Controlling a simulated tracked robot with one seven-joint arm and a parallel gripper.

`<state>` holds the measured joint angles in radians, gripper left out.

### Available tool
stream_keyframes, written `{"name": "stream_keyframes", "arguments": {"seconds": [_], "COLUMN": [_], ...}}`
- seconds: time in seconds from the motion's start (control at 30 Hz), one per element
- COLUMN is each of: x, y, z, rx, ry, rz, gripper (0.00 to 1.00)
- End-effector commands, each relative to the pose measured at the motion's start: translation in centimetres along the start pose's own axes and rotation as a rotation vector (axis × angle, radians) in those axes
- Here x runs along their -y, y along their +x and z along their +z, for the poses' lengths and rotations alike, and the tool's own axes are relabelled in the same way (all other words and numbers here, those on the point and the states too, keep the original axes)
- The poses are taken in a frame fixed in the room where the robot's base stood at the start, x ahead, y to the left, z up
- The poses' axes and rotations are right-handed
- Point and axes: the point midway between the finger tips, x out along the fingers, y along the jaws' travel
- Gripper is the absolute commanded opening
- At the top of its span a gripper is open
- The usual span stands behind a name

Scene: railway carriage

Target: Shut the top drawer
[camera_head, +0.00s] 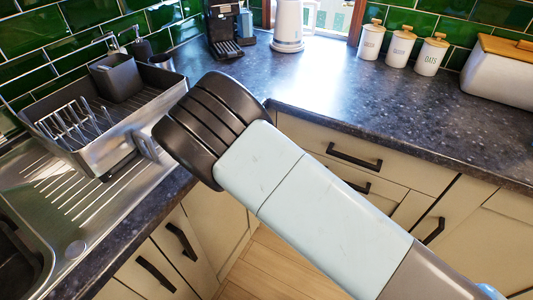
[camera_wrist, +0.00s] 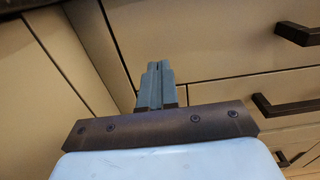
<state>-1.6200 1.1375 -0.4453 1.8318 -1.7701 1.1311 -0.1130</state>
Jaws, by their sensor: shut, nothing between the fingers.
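The top drawer (camera_head: 315,138) is a cream front with a black bar handle (camera_head: 354,157), just under the dark countertop. In the wrist view the top drawer front (camera_wrist: 215,45) fills the upper right, with its handle (camera_wrist: 297,33) at the right edge. I see no clear gap around it, and cannot tell whether it is fully flush. My gripper (camera_wrist: 159,66) is shut and empty, its grey fingertips together in front of the drawer's lower left part. I cannot tell whether they touch it. In the head view my arm hides the gripper and part of the drawers.
A lower drawer handle (camera_wrist: 280,105) sticks out beneath the top drawer. The countertop (camera_head: 330,90) overhangs the fronts. A metal dish rack (camera_head: 110,120) stands by the sink (camera_head: 60,215) at left. Left cabinet doors have handles (camera_head: 182,242). Wooden floor (camera_head: 262,268) shows below.

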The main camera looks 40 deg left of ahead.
Motion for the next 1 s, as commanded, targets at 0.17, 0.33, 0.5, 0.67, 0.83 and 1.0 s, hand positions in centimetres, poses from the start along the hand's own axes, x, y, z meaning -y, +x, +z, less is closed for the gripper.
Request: {"name": "stream_keyframes", "arguments": {"seconds": [0.17,0.33,0.5,0.67,0.83,1.0], "x": [0.1,0.1,0.1,0.1,0.1,0.1], "y": [-3.4,-6.8,-10.2,-13.4,-16.6,-18.9], "z": [0.0,0.0,0.0,0.0,-0.1,-0.1], "rx": [-0.001,0.0,-0.001,-0.001,-0.001,-0.001], "ry": [0.0,0.0,0.0,0.0,0.0,-0.001], "rz": [-0.002,-0.002,-0.001,-0.001,-0.002,-0.003], "gripper": [0.0,0.0,0.0,0.0,0.0,0.0]}}
